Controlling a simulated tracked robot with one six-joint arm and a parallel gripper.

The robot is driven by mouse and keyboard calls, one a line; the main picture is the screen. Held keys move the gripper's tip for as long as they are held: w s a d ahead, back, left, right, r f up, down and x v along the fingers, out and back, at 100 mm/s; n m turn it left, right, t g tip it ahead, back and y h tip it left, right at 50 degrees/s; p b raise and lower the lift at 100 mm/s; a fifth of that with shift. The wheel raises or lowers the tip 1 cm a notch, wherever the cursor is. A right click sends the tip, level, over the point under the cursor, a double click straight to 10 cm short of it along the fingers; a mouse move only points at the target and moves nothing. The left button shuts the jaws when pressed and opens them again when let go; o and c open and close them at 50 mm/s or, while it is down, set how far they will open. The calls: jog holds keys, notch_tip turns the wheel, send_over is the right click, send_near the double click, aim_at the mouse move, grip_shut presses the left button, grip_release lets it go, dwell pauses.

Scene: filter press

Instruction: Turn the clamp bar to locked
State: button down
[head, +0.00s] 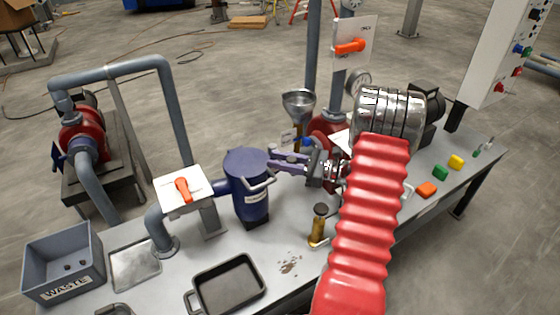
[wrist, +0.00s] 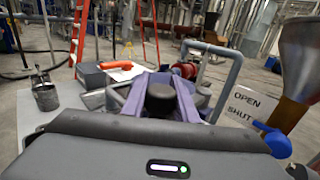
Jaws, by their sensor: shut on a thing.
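My gripper (head: 272,160) reaches in from the right over the blue lidded pot (head: 250,203) on the bench. Its purple fingers also show in the wrist view (wrist: 160,92), closed on the sides of a dark round knob (wrist: 160,99). The knob appears to belong to the clamp bar at the top of the pot. The rest of the bar is hidden by my gripper, so its angle cannot be told. A pale curved handle (head: 262,187) shows at the pot's front.
An OPEN/SHUT plate (wrist: 250,104) and a blue lever (wrist: 272,138) stand close at my gripper's right in the wrist view. A steel funnel (head: 299,103) stands behind. An orange-handled valve plate (head: 184,189), black tray (head: 228,285) and brass piece (head: 319,226) are nearby.

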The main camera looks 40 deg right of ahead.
jog(key=shift+w+a+m+t+h, duration=0.4)
jog(key=shift+a+m+h, duration=0.2)
jog(key=shift+h, duration=0.3)
jog(key=shift+w+a+m+t+h, duration=0.25)
jog(key=shift+a+m+t+h, duration=0.25)
jog(key=shift+m+h, duration=0.3)
jog(key=shift+w+a+m+t+h, duration=0.2)
jog(key=shift+w+a+m+h, duration=0.45)
jog(key=shift+h, duration=0.6)
jog(key=shift+w+a+m+t+h, duration=0.2)
jog(key=shift+w+m+h, duration=0.3)
jog(key=shift+m+h, duration=0.6)
jog(key=shift+w+a+m+t+h, duration=0.2)
jog(key=shift+w+a+m+h, duration=0.3)
jog(key=shift+h, duration=0.95)
jog(key=shift+w+m+h, duration=0.5)
jog(key=shift+m+h, duration=0.15)
jog(key=shift+h, duration=0.25)
jog(key=c, duration=1.4)
grip_release()
jog(key=shift+c, duration=0.2)
jog(key=shift+a, duration=0.1)
